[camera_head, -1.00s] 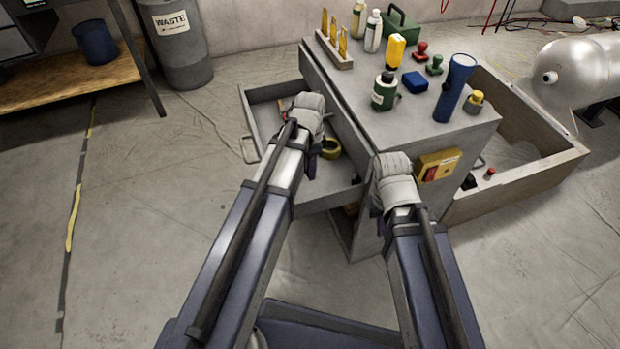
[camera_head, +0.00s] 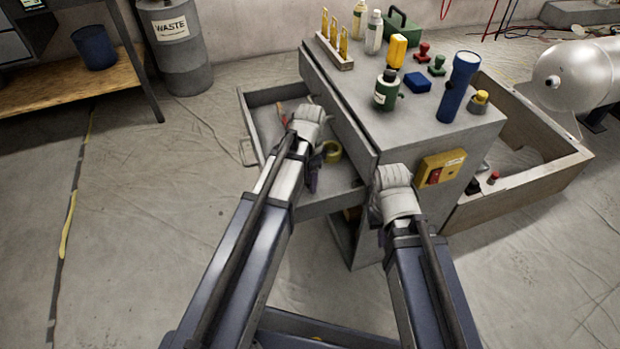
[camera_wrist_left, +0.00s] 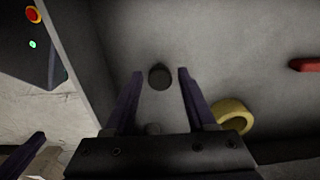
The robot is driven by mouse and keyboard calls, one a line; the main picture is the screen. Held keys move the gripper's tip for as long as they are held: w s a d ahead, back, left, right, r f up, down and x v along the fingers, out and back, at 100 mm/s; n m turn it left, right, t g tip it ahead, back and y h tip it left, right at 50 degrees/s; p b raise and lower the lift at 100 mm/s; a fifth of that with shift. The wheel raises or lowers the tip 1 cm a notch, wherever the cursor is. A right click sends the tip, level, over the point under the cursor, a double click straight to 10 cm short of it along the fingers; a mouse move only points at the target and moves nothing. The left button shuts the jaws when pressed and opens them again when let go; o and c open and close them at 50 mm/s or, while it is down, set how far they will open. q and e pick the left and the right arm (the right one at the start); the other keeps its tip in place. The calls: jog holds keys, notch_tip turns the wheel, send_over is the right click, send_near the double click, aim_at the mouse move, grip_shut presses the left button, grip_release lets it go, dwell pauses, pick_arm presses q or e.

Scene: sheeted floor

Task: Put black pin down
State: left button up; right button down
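In the left wrist view, a round black thing (camera_wrist_left: 160,76), which looks like the black pin seen end-on, is on the grey drawer floor between the two fingertips of my left gripper (camera_wrist_left: 160,72). A gap shows on both sides of it, so the fingers are open and apart from it. In the head view my left gripper (camera_head: 313,178) reaches into the open drawer (camera_head: 262,97); its wrist hides the pin there. My right gripper (camera_head: 383,212) is in front of the cabinet, with its fingers mostly hidden behind the wrist.
A yellow tape roll (camera_wrist_left: 232,115) lies in the drawer beside my left gripper, with a red-handled thing (camera_wrist_left: 305,65) farther right. The cabinet top (camera_head: 440,140) holds bottles, stamps and a blue flashlight (camera_head: 459,85). A wooden box (camera_head: 540,185) stands at the right.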

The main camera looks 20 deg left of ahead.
pick_arm(q)
jog(key=shift+o, duration=0.5)
jog(key=shift+r, duration=0.1)
notch_tip(320, 180, up, 12)
jog(key=p, duration=1.2)
